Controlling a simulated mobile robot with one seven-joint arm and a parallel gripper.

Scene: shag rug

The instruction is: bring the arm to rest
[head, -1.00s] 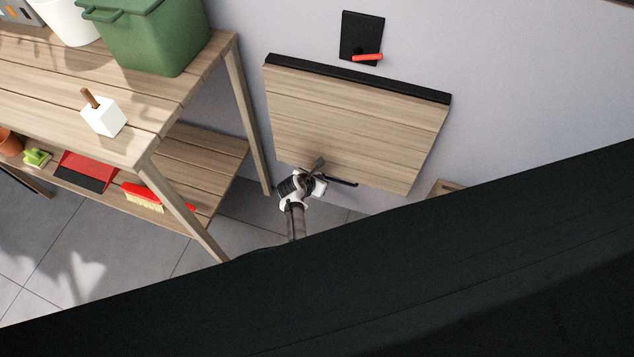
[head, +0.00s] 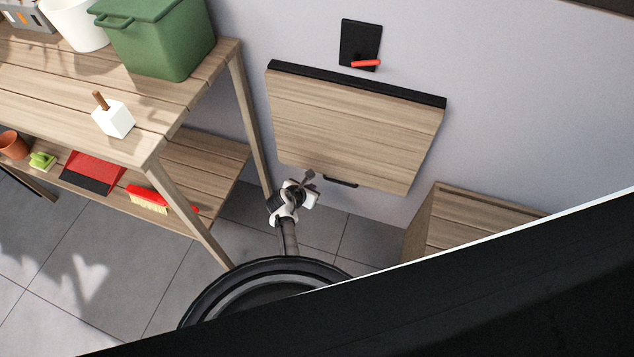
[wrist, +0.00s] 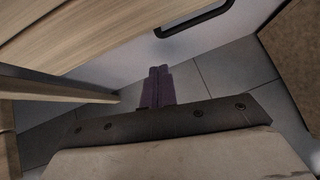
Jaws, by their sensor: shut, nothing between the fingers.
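My gripper (head: 309,177) is at the end of my arm, in front of the lower edge of the wall-mounted wooden panel (head: 355,125) in the head view. In the wrist view my gripper's two fingers (wrist: 158,72) lie side by side, shut, with nothing between them. The panel hangs at a slant, with a black strip along its top and a dark handle (head: 341,183) at its lower edge. That handle also shows in the wrist view (wrist: 195,22), apart from the fingers.
A wooden workbench (head: 150,150) stands on the left, with a green bin (head: 160,40), a white block with a wooden peg (head: 114,118), and a red brush (head: 148,195) on its lower shelf. A wooden box (head: 470,213) stands at right. Grey floor tiles (head: 85,255) are open.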

